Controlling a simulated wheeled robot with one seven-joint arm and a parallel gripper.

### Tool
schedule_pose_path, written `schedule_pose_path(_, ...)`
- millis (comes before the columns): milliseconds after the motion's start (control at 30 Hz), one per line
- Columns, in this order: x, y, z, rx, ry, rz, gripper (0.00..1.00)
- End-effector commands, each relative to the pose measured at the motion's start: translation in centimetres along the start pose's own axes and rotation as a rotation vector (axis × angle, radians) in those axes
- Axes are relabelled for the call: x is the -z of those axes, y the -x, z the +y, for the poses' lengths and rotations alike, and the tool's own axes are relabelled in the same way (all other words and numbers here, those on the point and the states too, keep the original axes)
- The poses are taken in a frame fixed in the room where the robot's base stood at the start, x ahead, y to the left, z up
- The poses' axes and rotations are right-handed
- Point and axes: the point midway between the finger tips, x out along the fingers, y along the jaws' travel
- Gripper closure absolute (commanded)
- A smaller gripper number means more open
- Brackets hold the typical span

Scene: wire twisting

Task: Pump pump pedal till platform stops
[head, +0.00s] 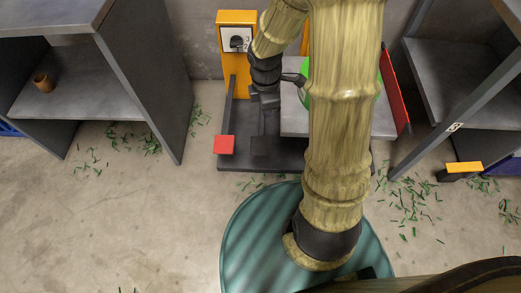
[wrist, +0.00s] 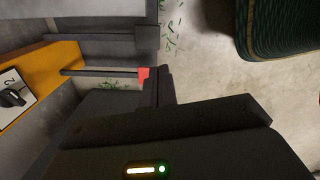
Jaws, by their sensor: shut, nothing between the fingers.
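The pump pedal is a red block (head: 224,145) on the end of a dark lever, low at the front left of the pump's grey base. The pedal also shows in the wrist view (wrist: 143,73). The platform (head: 293,122) is a flat grey plate right of the orange post, partly hidden behind my arm. My gripper (wrist: 165,85) is shut and empty. In the wrist view its fingertips are close beside the pedal; I cannot tell whether they touch. In the head view my gripper is right of the pedal, and its fingertips are hard to make out.
An orange post (head: 228,60) with a black dial stands behind the pedal. A green object and a red panel (head: 396,92) are by the platform, partly hidden. Grey shelves (head: 70,85) stand left and right. Green scraps litter the floor; the front left floor is clear.

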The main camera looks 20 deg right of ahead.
Motion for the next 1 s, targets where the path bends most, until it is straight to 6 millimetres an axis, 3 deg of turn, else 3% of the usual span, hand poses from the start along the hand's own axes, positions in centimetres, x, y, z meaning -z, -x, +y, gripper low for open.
schedule_pose_path(33, 0.1, -2.5, 0.6, 0.018, 0.118, 0.004, 1.00)
schedule_pose_path(500, 1.4, -17.2, 5.3, 0.072, 1.279, 0.108, 1.00)
schedule_pose_path(700, 1.6, -19.5, 6.2, 0.057, 1.506, 0.134, 1.00)
schedule_pose_path(1000, 1.7, -19.4, 6.2, 0.056, 1.523, 0.135, 1.00)
